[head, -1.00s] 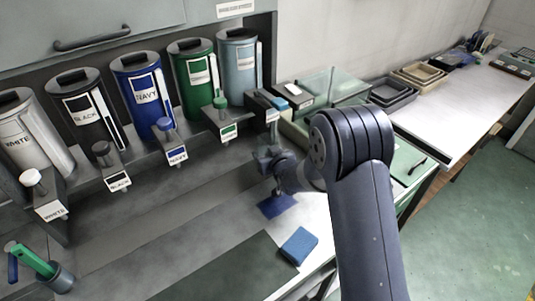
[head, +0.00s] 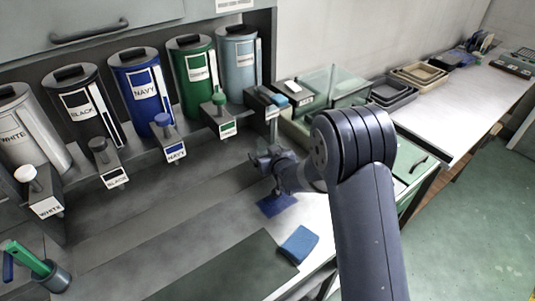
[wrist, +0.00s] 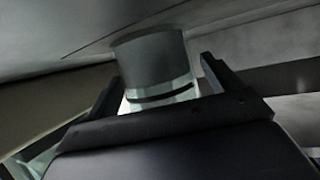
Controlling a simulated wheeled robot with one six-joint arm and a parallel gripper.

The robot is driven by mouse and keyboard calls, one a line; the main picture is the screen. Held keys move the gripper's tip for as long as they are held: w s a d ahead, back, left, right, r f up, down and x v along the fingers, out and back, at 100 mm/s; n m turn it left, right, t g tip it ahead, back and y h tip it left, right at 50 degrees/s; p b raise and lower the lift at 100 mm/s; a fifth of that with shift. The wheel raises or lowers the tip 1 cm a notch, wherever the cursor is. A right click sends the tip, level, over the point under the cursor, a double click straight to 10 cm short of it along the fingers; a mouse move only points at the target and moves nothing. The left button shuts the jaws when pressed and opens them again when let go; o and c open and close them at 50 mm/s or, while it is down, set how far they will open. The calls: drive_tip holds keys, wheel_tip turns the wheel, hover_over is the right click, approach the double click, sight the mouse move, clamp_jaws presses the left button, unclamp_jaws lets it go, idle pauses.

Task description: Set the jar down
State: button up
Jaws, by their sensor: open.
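A grey, partly see-through cylinder, apparently the jar (wrist: 152,62), shows in the wrist view with a dark band near its lower edge. It stands between the two fingers of my gripper (wrist: 160,85), which are open with a gap at the right finger. Its lower part is hidden behind my gripper's body. In the head view my gripper (head: 264,160) is low over the grey worktop, just behind a dark blue mat (head: 277,204). I cannot make out the jar there.
Labelled canisters with taps, including a navy one (head: 140,85) and a green one (head: 193,78), line the back. A cup with green-handled tools (head: 55,278) stands at left. A glass-sided box (head: 335,88) is at right.

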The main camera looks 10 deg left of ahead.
drive_tip(key=shift+s+f, duration=0.15)
drive_tip(key=shift+f, duration=0.25)
drive_tip(key=shift+r+p, duration=0.55)
drive_tip(key=shift+p, duration=0.4)
drive_tip(key=b+v, duration=0.2)
drive_tip(key=v, duration=1)
drive_tip(key=shift+r, duration=0.25)
